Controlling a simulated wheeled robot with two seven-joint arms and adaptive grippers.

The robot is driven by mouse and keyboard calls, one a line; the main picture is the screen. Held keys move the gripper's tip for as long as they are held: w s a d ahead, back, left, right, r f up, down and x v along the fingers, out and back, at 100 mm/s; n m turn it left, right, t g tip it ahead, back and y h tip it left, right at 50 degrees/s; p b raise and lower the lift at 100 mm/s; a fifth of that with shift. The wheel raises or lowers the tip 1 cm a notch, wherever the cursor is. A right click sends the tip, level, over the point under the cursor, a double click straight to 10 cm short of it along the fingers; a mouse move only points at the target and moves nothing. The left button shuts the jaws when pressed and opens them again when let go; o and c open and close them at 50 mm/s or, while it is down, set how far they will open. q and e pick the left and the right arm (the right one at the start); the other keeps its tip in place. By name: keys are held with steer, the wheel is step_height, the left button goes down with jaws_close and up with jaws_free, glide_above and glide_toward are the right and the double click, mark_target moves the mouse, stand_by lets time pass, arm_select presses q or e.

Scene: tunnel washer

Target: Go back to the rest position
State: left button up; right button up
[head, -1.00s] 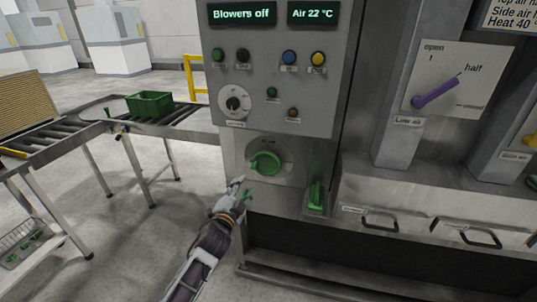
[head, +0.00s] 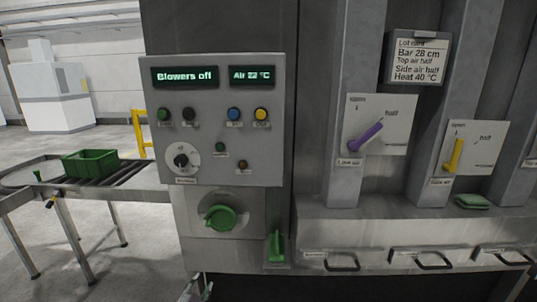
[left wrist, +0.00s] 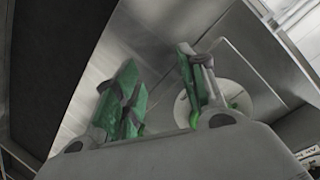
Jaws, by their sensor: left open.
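My left gripper shows only as a small part at the bottom edge of the head view (head: 200,287), below the green round knob (head: 220,218). In the left wrist view its two green-padded fingers (left wrist: 158,95) are spread apart with nothing between them. The round plate behind the green knob (left wrist: 232,98) shows beyond the right finger there. In the head view the gripper is apart from the knob. My right gripper is in neither view.
The washer's control panel (head: 212,125) reads "Blowers off" and "Air 22 °C". A green lever (head: 276,246) stands right of the knob. Purple (head: 366,137) and yellow (head: 453,155) levers sit farther right. A roller conveyor (head: 125,172) with a green crate (head: 91,155) is at left.

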arm_select(q)
steer(key=s+a+f+n+g, duration=0.1)
steer(key=s+f+g, duration=0.2)
steer(key=s+f, duration=0.65)
steer(key=s+a+f+n+g, duration=0.2)
steer(key=s+f, duration=0.2)
steer(key=f, duration=1.1)
steer(key=s+a+f+n+g, duration=0.1)
steer(key=s+f+g, duration=0.2)
steer(key=s+f, duration=0.65)
steer(key=s+f+g, duration=0.2)
steer(key=s+f, duration=0.3)
steer(key=s, duration=0.5)
steer(key=s+d+f+g, duration=0.1)
steer(key=s+f+g, duration=0.1)
steer(key=s+f, duration=0.4)
steer(key=s+d+f+n+g, duration=0.1)
steer(key=s+f, duration=0.4)
steer(key=s, duration=1.1)
steer(key=shift+f+g+y, duration=0.4)
steer(key=shift+g, duration=0.1)
steer(key=shift+w, duration=0.1)
